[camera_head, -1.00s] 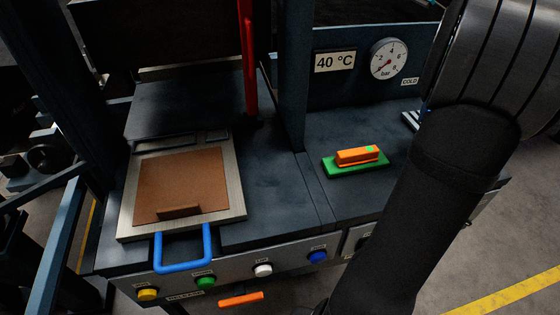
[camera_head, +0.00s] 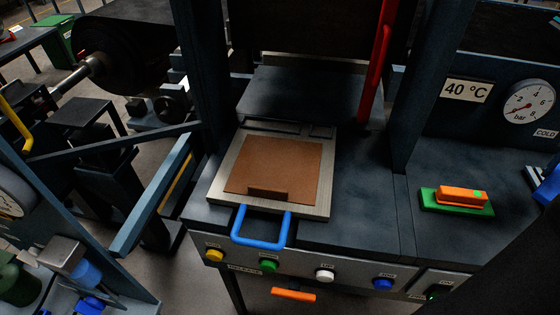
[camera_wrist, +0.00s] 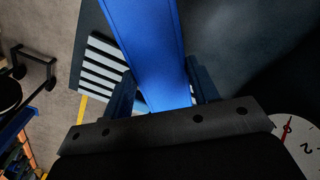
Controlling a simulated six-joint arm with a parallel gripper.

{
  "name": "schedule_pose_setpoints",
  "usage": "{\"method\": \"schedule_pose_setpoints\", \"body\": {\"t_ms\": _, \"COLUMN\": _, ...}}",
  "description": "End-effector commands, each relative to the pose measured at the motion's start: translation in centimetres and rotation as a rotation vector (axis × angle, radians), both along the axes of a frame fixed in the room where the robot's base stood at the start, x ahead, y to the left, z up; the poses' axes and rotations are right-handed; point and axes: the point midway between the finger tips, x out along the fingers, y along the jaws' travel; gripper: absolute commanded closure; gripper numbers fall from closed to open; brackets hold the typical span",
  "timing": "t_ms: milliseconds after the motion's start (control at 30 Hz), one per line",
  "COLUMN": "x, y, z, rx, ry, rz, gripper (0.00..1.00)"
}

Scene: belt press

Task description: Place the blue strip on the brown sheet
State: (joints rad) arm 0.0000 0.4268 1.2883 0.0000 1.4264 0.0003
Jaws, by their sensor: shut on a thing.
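The blue strip (camera_wrist: 148,45) is held between the dark fingers of my gripper (camera_wrist: 162,92) in the wrist view. It runs out of the top of that picture, so its far end is hidden. The brown sheet (camera_head: 275,165) lies flat on a pale metal plate (camera_head: 319,206) in the press at the centre of the head view. A small brown ledge stands at its front edge. The sheet is bare. My gripper is not clearly visible in the head view; a blue piece (camera_head: 548,188) shows at the right edge, and I cannot tell if it is the strip.
A red upright bar (camera_head: 378,60) stands right of the plate. A blue handle (camera_head: 261,243) sticks out at the plate's front. An orange block (camera_head: 462,195) sits on a green base at the right. A striped rack (camera_wrist: 100,68) and a gauge (camera_wrist: 298,140) are near my gripper.

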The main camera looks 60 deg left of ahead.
Motion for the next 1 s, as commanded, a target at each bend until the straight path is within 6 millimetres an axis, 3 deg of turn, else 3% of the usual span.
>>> {"method": "schedule_pose_setpoints", "body": {"t_ms": 167, "x": -0.9, "y": 1.6, "z": 0.0, "rx": 0.000, "ry": 0.000, "rz": 0.012, "gripper": 0.75}}
{"method": "schedule_pose_setpoints", "body": {"t_ms": 267, "x": -2.6, "y": 4.2, "z": 0.0, "rx": 0.000, "ry": -0.002, "rz": 0.030, "gripper": 0.75}}
{"method": "schedule_pose_setpoints", "body": {"t_ms": 600, "x": -13.0, "y": 14.5, "z": -0.1, "rx": 0.001, "ry": -0.002, "rz": 0.105, "gripper": 0.75}}
{"method": "schedule_pose_setpoints", "body": {"t_ms": 900, "x": -23.0, "y": 19.9, "z": -0.3, "rx": 0.001, "ry": -0.002, "rz": 0.186, "gripper": 0.75}}
{"method": "schedule_pose_setpoints", "body": {"t_ms": 1000, "x": -24.9, "y": 22.0, "z": -0.2, "rx": 0.001, "ry": -0.001, "rz": 0.249, "gripper": 0.75}}
